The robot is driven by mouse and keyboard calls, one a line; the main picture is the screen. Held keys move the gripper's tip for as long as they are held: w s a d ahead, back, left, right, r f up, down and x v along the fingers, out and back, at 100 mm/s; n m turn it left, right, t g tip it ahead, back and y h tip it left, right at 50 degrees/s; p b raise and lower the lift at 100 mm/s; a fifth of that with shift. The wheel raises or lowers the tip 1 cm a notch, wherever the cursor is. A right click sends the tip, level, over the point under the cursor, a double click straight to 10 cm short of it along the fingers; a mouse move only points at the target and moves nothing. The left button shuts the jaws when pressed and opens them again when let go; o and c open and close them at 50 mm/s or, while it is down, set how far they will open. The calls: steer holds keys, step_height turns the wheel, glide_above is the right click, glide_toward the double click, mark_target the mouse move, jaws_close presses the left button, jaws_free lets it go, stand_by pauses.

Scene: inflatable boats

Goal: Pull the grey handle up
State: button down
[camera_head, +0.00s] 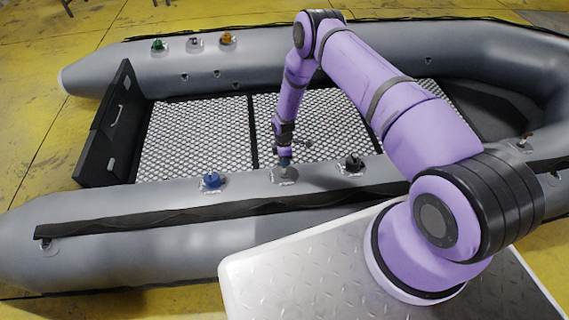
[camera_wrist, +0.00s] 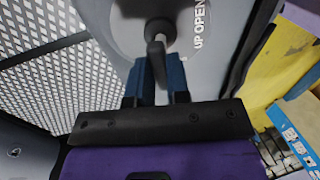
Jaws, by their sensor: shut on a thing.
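The grey handle (camera_wrist: 160,30) is in the upper middle of the wrist view, on a round grey plate (camera_wrist: 128,32) with the white words "UP OPEN" beside it. Its round knob has a short lever that points down toward my gripper (camera_wrist: 158,62). The two blue fingers are shut on the lever's end, one on each side. In the head view my gripper (camera_head: 285,161) reaches down to the near tube of the boat, over a pale plate (camera_head: 285,176). There the fingers and wrist largely hide the handle.
A blue knob (camera_head: 212,180) stands to the left on the same tube (camera_head: 110,212), and a black knob (camera_head: 354,163) to the right. Green (camera_head: 158,45), grey (camera_head: 194,42) and orange (camera_head: 227,38) knobs stand on the far tube. The patterned boat floor (camera_head: 195,135) is clear.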

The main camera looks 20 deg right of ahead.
steer(key=shift+w+r, duration=0.15)
steer(key=shift+r, duration=0.05)
steer(key=c, duration=1.1)
jaws_free()
steer(key=v, duration=1.1)
